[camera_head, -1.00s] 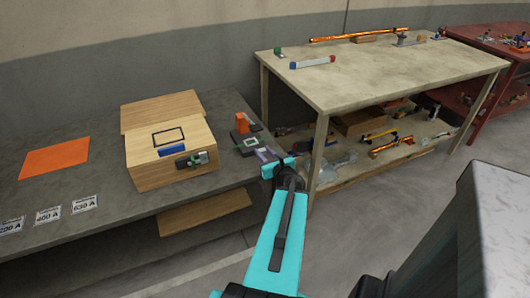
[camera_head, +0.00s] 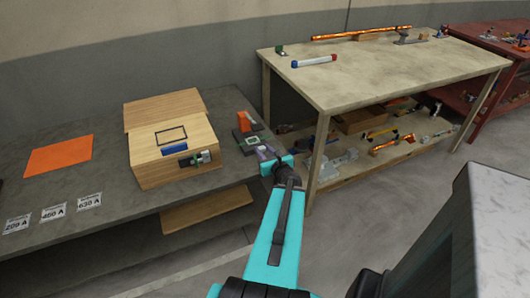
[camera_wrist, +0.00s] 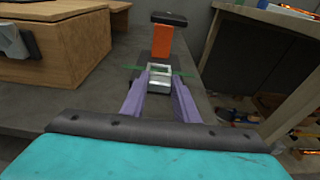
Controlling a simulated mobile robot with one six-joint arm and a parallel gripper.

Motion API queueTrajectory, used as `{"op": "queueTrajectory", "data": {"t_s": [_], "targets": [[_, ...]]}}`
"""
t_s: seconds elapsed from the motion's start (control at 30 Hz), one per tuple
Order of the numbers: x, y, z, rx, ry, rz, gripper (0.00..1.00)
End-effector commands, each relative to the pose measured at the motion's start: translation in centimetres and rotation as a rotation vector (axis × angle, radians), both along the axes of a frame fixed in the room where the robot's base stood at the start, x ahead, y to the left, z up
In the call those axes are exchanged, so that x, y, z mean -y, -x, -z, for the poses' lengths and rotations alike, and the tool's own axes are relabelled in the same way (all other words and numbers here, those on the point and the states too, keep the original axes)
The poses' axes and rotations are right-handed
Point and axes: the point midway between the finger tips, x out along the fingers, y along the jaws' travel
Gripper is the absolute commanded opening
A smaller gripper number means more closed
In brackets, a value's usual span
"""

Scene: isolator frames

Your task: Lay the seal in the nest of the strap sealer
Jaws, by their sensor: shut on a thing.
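The strap sealer has a dark base (camera_head: 239,137) and an orange upright block (camera_head: 243,119); it stands near the right end of the grey bench. In the wrist view its orange block (camera_wrist: 162,42) rises under a black top, straight ahead of my fingers. A pale square frame with green, likely the nest (camera_head: 252,141), lies in front of the block. My gripper (camera_wrist: 159,86) has purple fingers, shut on a small silver piece, the seal (camera_wrist: 159,84). The seal is just before the pale frame; I cannot tell whether they touch. In the head view the fingers largely hide the seal.
An orange mat (camera_head: 59,155) and several rating labels lie farther left on the bench (camera_head: 105,190). A wooden table (camera_head: 390,75) stands close on the right, with a cluttered lower shelf.

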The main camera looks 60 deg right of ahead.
Motion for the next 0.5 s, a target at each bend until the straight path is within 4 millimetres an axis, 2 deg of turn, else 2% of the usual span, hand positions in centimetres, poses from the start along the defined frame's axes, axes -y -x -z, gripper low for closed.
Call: {"op": "queueTrajectory", "data": {"t_s": [0.5], "targets": [[1.5,-1.9,0.4,0.001,0.000,0.000,0.02]]}}
